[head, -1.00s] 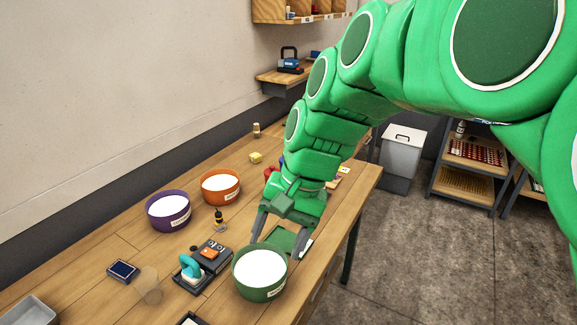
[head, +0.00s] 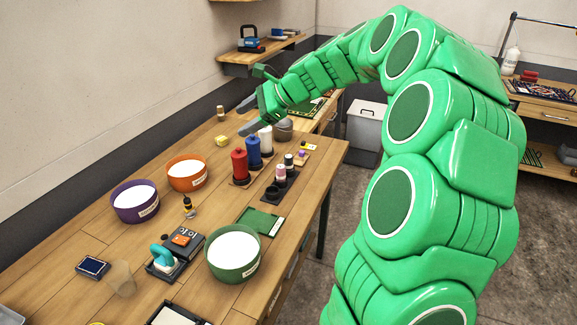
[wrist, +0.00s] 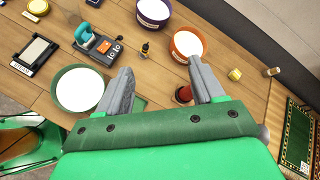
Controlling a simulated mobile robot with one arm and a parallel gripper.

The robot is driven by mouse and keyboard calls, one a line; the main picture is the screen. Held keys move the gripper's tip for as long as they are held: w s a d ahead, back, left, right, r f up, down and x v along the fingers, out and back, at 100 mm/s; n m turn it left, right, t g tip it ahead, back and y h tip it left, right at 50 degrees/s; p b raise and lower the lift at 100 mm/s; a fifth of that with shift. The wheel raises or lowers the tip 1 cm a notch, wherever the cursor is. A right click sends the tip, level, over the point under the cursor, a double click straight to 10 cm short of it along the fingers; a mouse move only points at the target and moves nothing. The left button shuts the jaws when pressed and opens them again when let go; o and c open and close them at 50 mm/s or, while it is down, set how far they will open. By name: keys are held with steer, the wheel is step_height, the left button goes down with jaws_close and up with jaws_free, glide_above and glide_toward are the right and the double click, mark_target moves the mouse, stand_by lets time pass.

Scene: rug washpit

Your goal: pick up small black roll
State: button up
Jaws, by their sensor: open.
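Several small rolls stand on a dark tray (head: 268,197) in the head view, right of the tall spools. One small dark roll (head: 289,160) is at the tray's far end, beside a pink roll (head: 281,172); whether it is pure black is too small to tell. My gripper (head: 243,117) is open and empty, raised above the far part of the table, beyond and left of the small rolls. In the wrist view my gripper (wrist: 160,70) shows both fingers spread with nothing between them. The small rolls are not visible there.
Tall red (head: 240,167), blue (head: 253,152) and white (head: 265,139) spools stand between the small rolls and the wall. Purple (head: 135,203), orange (head: 187,175) and green (head: 232,254) bowls stand nearer. A green flat piece (head: 260,222) lies beside the green bowl.

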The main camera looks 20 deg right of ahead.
steer(key=w+d+f+m+t+h, duration=0.1)
steer(key=w+d+f+m+t, duration=0.2)
steer(key=w+d+m, duration=0.55)
steer(key=w+d+f+m+t+h, duration=0.1)
steer(key=w+d+f+m+t, duration=0.3)
steer(key=d, duration=0.9)
steer(key=n+g, duration=0.1)
steer(key=n, duration=0.1)
glide_toward(285, 163)
steer(key=w, duration=0.2)
steer(key=w+f, duration=0.1)
steer(key=shift+w+f, duration=0.1)
steer(key=shift+w, duration=0.3)
steer(key=shift+f, duration=0.6)
steer(key=shift+w+a+f, duration=0.1)
steer(key=shift+w+a, duration=0.1)
steer(key=shift+w, duration=0.05)
steer(key=shift+y, duration=0.3)
steer(key=shift+x, duration=3.55)
steer(key=shift+c, duration=0.3)
steer(key=c, duration=1)
